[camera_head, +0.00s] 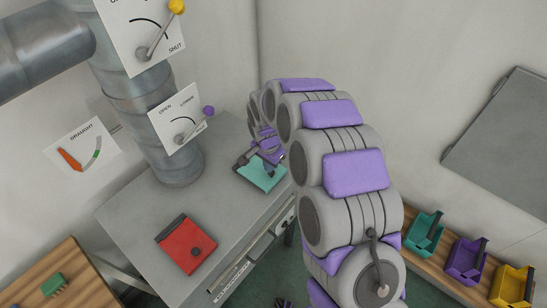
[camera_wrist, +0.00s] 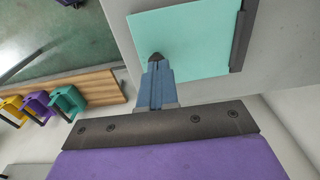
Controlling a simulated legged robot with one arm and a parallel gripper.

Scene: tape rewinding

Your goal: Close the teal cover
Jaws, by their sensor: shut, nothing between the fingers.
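The teal cover (camera_head: 262,175) is at the right end of the grey bench top, with a dark strip along its far-left edge. It looks flat or nearly flat; a small tilt cannot be ruled out. In the wrist view it is a teal panel (camera_wrist: 195,35) with a dark strip on its right side. My gripper (camera_head: 269,158) is shut and empty over the cover. In the wrist view its closed fingertips (camera_wrist: 155,58) overlap the panel's lower left part. Whether they touch it is unclear. My arm hides part of the area around it.
A red cover (camera_head: 186,245) lies on the grey bench (camera_head: 130,210). A pipe (camera_head: 172,155) with lever plates (camera_head: 182,120) rises behind. Teal (camera_head: 424,232), purple (camera_head: 466,260) and yellow (camera_head: 512,286) holders stand on a wooden shelf at right. A grey panel (camera_head: 505,140) is on the right wall.

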